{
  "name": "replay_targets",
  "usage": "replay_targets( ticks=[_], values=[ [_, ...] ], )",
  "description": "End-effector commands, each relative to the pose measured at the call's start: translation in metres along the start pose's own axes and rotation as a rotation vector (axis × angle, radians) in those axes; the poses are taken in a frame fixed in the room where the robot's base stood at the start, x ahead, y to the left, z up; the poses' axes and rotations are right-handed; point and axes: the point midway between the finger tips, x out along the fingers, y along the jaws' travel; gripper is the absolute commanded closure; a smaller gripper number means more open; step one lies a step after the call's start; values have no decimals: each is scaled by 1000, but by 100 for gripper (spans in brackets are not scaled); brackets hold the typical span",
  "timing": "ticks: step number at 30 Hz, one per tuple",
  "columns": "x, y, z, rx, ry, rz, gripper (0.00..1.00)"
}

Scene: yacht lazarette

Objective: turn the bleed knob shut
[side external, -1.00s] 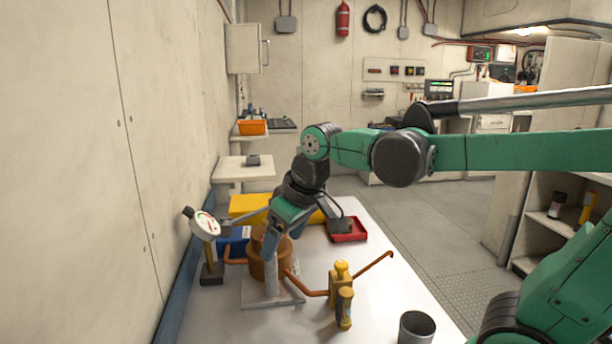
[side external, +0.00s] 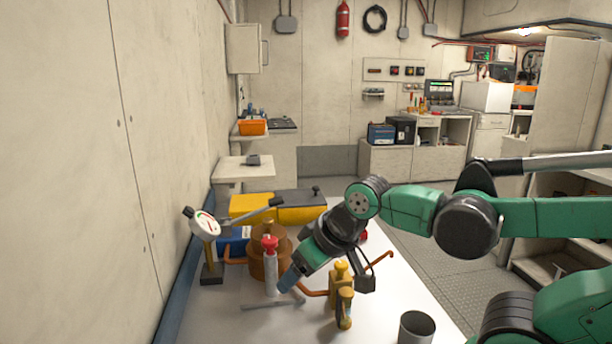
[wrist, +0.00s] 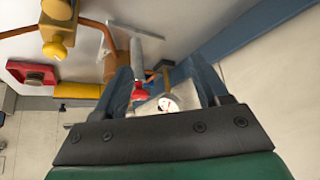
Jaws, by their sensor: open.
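The bleed knob is a small red knob (side external: 270,243) on top of an upright silver post (side external: 271,275), in front of a copper-brown cylinder (side external: 257,262). In the wrist view the red knob (wrist: 138,94) shows between my fingers, close to the left one, with the silver post (wrist: 148,55) beyond it. My gripper (side external: 290,277) is tilted just to the right of the post; its fingers partly overlap in this view. In the wrist view my gripper (wrist: 165,80) is open with nothing held. I cannot tell whether a finger touches the post or knob.
A dial gauge (side external: 205,224) stands on the left by the wall. A yellow valve (side external: 342,287) on a copper pipe stands to the right. A grey cup (side external: 416,329) is at the front right. A yellow box (side external: 300,208) lies behind. The front left bench is clear.

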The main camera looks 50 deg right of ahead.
Motion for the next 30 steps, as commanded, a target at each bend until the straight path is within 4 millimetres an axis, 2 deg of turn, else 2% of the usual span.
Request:
replay_targets(
  ticks=[6, 12, 15, 20, 30],
  values=[
    [2, 56, -19, 443, -229, 133, 33],
    [6, 108, -22, 840, -420, 263, 33],
    [8, 124, -20, 958, -474, 304, 33],
    [12, 132, -16, 1022, -506, 327, 33],
    [45, 132, 5, 1019, -504, 326, 33]
  ],
)
